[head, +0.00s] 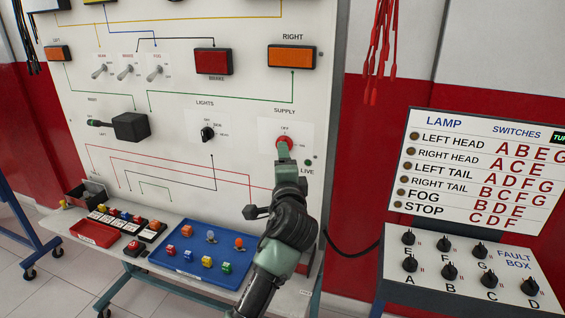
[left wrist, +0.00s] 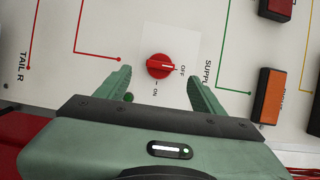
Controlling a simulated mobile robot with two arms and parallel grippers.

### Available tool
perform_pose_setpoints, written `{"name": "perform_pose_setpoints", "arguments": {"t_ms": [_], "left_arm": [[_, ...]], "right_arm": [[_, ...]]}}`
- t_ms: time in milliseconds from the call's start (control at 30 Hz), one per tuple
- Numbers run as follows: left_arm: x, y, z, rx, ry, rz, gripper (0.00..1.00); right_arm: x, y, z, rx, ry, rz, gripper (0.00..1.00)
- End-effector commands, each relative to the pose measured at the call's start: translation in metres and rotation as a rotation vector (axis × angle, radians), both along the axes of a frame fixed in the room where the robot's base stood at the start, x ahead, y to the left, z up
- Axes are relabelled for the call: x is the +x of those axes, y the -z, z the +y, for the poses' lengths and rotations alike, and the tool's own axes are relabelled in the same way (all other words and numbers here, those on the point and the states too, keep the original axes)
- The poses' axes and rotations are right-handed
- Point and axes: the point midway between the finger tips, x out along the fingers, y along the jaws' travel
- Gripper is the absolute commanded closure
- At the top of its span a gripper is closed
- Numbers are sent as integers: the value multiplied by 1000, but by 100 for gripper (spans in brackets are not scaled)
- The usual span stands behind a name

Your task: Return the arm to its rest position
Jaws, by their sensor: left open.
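My left gripper (head: 284,150) is in front of the white board (head: 230,110), at the red SUPPLY knob (head: 283,142). In the left wrist view, my open gripper (left wrist: 160,77) has its two fingers apart, one to each side of the red knob (left wrist: 160,66), with visible gaps and nothing held. The knob's white mark points toward the OFF label. In the head view, the fingers hide part of the knob. My right gripper is not in view.
Below the board, a shelf holds a blue tray (head: 160,262) of coloured parts and a red tray (head: 88,240). A fault box (head: 460,262) with several black knobs and a lamp chart (head: 480,170) stand right. Red leads (head: 378,50) hang on the wall.

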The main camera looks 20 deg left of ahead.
Motion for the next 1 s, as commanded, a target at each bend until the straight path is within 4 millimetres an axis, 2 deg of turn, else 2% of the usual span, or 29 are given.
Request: {"name": "perform_pose_setpoints", "arguments": {"t_ms": [167, 233, 267, 367, 467, 500, 567, 600, 667, 700, 800, 900, 1000], "left_arm": [[0, 1, 0, -1, 0, 1, 32], [-3, 8, 2, -19, -2, 10, 32], [-5, 14, 4, -35, -3, 18, 32], [-23, 53, 12, -141, -13, 70, 32], [-57, 111, 23, -311, -38, 153, 32], [-75, 136, 27, -390, -54, 192, 32], [-105, 172, 31, -510, -84, 251, 32], [-126, 194, 33, -587, -106, 290, 32], [-160, 224, 34, -701, -146, 352, 32], [-185, 243, 35, -774, -177, 392, 32], [-242, 277, 33, -930, -252, 486, 32], [-287, 297, 30, -1040, -318, 557, 32], [-323, 309, 26, -1121, -376, 616, 32]], "right_arm": [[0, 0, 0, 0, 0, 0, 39], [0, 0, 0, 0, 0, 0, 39], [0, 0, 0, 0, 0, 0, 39], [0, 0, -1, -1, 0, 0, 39], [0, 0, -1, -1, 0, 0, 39], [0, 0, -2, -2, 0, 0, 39], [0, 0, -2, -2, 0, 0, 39], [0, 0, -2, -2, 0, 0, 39], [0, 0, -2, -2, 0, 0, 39], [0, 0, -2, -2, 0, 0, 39], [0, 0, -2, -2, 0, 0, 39], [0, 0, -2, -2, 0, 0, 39], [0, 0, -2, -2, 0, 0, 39]]}}
